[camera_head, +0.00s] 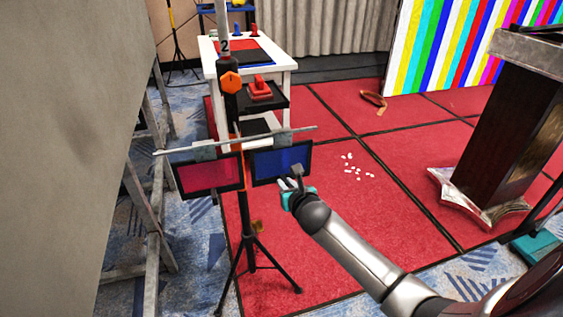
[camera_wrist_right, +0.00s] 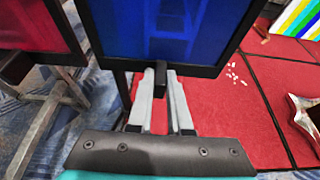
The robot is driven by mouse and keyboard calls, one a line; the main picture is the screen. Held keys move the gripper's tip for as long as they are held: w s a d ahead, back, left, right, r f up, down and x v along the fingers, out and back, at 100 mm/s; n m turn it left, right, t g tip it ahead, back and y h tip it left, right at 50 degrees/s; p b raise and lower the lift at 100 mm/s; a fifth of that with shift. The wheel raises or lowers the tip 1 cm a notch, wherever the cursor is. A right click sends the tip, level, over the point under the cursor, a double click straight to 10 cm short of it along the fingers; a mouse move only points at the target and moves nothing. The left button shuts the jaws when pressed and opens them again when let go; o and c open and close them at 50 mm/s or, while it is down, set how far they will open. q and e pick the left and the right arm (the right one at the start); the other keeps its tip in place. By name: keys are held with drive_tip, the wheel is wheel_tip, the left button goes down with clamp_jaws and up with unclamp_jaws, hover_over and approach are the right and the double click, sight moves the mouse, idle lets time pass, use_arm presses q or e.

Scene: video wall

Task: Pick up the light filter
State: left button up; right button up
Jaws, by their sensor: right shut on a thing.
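Two framed light filters, a red one (camera_head: 208,175) and a blue one (camera_head: 283,161), hang side by side from a thin grey bar (camera_head: 225,142) on a black tripod stand (camera_head: 247,215). My right gripper (camera_head: 291,181) is at the lower edge of the blue filter. In the right wrist view, its two fingers (camera_wrist_right: 163,76) are shut on the black tab under the blue filter (camera_wrist_right: 175,30). The red filter (camera_wrist_right: 35,25) is to the left there, apart from the fingers. The blue filter still appears at the bar. My left gripper is not in view.
A white table (camera_head: 207,60) with red objects stands behind the tripod. A grey panel (camera_head: 75,130) fills the left side. White bits (camera_head: 352,172) lie on the red floor. A dark pedestal (camera_head: 510,135) stands right, before a striped video wall (camera_head: 450,40).

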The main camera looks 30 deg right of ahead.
clamp_jaws()
drive_tip(key=shift+r, duration=0.2)
idle(0.3)
drive_tip(key=shift+r+p, duration=0.55)
drive_tip(key=shift+r, duration=0.05)
drive_tip(key=shift+s, duration=0.25)
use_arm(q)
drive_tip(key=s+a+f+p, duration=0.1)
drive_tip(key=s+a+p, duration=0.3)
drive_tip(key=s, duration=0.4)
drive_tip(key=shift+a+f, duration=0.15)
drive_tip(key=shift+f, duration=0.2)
use_arm(e)
drive_tip(key=s+a, duration=0.4)
drive_tip(key=s, duration=1.3)
drive_tip(key=shift+a, duration=0.1)
